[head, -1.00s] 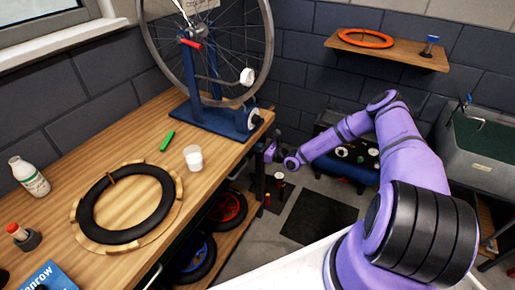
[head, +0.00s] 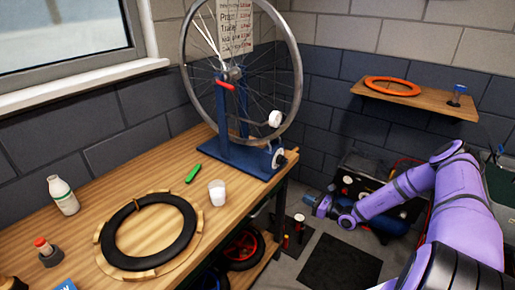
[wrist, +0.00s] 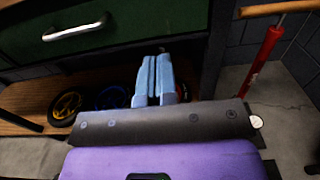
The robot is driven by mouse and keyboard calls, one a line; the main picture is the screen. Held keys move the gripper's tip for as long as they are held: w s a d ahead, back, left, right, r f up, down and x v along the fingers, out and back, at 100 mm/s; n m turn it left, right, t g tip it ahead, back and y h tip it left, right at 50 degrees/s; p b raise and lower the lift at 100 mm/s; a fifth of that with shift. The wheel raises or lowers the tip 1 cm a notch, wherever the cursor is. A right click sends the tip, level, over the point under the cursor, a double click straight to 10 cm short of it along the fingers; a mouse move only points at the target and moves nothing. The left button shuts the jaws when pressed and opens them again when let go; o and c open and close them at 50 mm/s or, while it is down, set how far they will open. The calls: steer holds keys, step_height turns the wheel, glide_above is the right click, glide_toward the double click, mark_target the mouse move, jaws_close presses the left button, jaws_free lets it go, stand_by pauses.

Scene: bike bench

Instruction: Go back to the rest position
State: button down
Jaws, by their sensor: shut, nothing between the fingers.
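My gripper (head: 314,204) is at the end of my purple arm, to the right of the wooden workbench (head: 96,199) and apart from it in the head view. In the wrist view my gripper (wrist: 155,60) shows its two pale blue fingers side by side, closed together with nothing between them. It faces the bench's dark green drawer front with a metal handle (wrist: 75,32).
The bench bears a wheel in a blue truing stand (head: 240,157), a black tyre on a wooden ring (head: 150,262), a white cup (head: 217,193), a green item (head: 193,173) and a white bottle (head: 63,195). A dark mat (head: 340,262) lies on the floor. A wooden shelf (head: 415,98) holds an orange ring.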

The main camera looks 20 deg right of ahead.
steer(key=s+a+r+n+g+h, duration=0.1)
steer(key=s+a+r+n+g, duration=0.3)
steer(key=r+n, duration=0.55)
steer(key=s+a+r+n+g+h, duration=0.1)
steer(key=s+a+r+n+g, duration=0.25)
steer(key=r, duration=1.15)
steer(key=s+a+r+n+g, duration=0.2)
steer(key=a+r+n+g, duration=0.2)
steer(key=r+n+g, duration=0.55)
steer(key=s+a+r+n+t+h, duration=0.2)
steer(key=s+r+t+h, duration=0.3)
steer(key=s+r, duration=0.85)
steer(key=s+d+r+n+t+h, duration=0.1)
steer(key=s+r+n+h, duration=0.1)
steer(key=s+r, duration=0.2)
steer(key=s+r+n+t+h, duration=0.2)
steer(key=s+r, duration=0.2)
steer(key=s, duration=0.6)
steer(key=shift+d+r, duration=0.35)
steer(key=shift+r, duration=0.05)
